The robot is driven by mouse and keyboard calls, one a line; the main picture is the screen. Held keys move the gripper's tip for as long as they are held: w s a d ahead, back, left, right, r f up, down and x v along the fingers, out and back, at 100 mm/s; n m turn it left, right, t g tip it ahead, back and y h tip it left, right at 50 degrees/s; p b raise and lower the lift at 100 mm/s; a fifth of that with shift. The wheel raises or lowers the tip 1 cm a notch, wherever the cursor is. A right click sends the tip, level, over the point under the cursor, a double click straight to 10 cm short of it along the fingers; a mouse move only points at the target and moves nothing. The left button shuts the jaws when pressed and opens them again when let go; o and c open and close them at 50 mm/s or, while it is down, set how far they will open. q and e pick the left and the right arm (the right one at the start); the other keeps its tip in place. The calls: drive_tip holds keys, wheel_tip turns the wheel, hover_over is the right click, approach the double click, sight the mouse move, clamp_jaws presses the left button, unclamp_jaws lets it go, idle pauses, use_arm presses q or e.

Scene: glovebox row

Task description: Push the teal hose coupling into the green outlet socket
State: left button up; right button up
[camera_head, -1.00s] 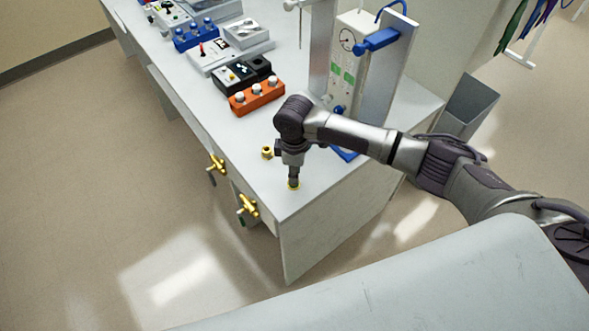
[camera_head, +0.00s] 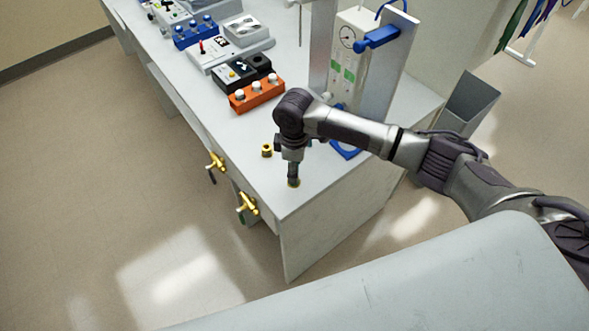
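My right gripper (camera_head: 293,181) points straight down at the near corner of the bench top. A small yellow-brass ring shows at its fingertips, mostly covered by them; I cannot tell whether the fingers are closed on it. A similar brass fitting (camera_head: 266,150) stands alone on the bench, left of the gripper. On the bench's front face are two yellow valve handles (camera_head: 216,161) with small outlets under them. The nearer outlet (camera_head: 241,219) looks dark green, the farther one dark. I cannot make out a teal coupling. My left gripper is not in view.
An orange box with white knobs (camera_head: 257,96) and other control boxes line the bench behind. A gauge panel (camera_head: 349,60) with a blue handle stands at the back right. A grey bin (camera_head: 470,105) is beyond the bench. Floor in front is clear.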

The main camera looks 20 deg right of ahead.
wheel_tip(320, 180, up, 10)
drive_tip(key=shift+r, duration=0.15)
idle(0.6)
